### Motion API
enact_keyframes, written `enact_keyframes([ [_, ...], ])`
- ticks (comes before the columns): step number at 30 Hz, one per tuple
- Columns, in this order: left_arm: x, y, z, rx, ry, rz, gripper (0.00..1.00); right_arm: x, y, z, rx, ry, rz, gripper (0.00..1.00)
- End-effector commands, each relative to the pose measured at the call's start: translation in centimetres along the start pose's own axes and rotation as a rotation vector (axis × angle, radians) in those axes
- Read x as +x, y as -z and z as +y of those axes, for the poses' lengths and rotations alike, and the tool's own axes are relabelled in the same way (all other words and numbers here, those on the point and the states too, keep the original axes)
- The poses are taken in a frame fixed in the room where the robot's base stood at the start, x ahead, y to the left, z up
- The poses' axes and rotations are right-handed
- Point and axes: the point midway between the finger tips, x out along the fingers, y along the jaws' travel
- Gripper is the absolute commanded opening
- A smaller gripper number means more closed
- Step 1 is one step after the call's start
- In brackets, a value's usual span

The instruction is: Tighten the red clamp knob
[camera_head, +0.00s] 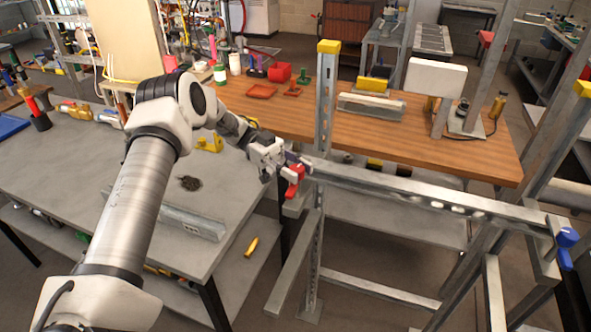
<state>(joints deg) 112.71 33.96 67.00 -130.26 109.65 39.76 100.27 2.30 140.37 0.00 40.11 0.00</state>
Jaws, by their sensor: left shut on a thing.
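The red clamp knob (294,182) is at the left end of a grey metal crossbar (410,187), beside an upright post. My left gripper (287,174) comes in from the left and is shut on the red knob. Its fingers hide part of the knob. A blue clamp knob (566,247) is at the right end of the same crossbar. My right gripper is not in view.
Yellow-capped metal posts (325,100) stand around the crossbar. A grey table (95,195) with a metal channel (178,220) on it is at the left. A wooden bench (400,135) with red trays and tools stands behind.

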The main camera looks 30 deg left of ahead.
Motion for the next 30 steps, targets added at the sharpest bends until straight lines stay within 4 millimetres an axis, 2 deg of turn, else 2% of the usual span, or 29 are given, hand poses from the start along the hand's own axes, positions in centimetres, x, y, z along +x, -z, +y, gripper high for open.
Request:
enact_keyframes([
  [2,0.1,-0.2,0.1,-0.005,-0.002,-0.002,0.01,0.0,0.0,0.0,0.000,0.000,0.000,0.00],
  [3,0.1,-0.2,0.1,-0.005,-0.002,-0.002,0.43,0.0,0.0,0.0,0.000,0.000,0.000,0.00],
  [5,0.1,-0.2,0.1,-0.004,-0.002,-0.001,0.62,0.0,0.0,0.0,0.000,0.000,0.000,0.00],
  [14,0.0,0.0,0.0,-0.001,0.000,0.000,0.62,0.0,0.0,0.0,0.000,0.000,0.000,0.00],
  [17,0.0,0.8,0.0,0.001,0.001,0.000,0.62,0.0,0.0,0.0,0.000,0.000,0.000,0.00],
  [27,0.1,8.1,0.0,0.002,-0.001,-0.002,0.62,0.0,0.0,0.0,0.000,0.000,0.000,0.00],
  [30,0.2,9.4,0.0,-0.001,-0.001,-0.002,0.62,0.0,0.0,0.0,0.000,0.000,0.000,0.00],
])
